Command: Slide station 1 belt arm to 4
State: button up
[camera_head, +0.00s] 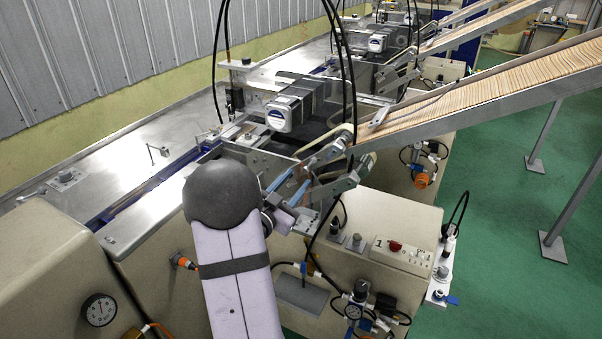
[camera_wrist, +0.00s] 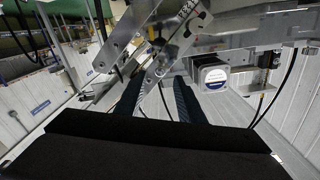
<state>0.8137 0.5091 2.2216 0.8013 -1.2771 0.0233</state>
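Station 1's control panel (camera_head: 400,252) bears a "1" and a red button.
A motor with a white-blue label (camera_head: 280,113) sits behind the brackets, also in the wrist view (camera_wrist: 210,75). Black cables (camera_head: 350,70) hang nearby. The stick chute (camera_head: 480,85) rises to the right. A metal bed (camera_head: 110,150) extends left. Green floor is open at right.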

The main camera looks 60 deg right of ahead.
aim_at(304, 171)
jog(key=shift+d+p, duration=0.5)
jog(key=shift+d, duration=1.5)
grip_shut()
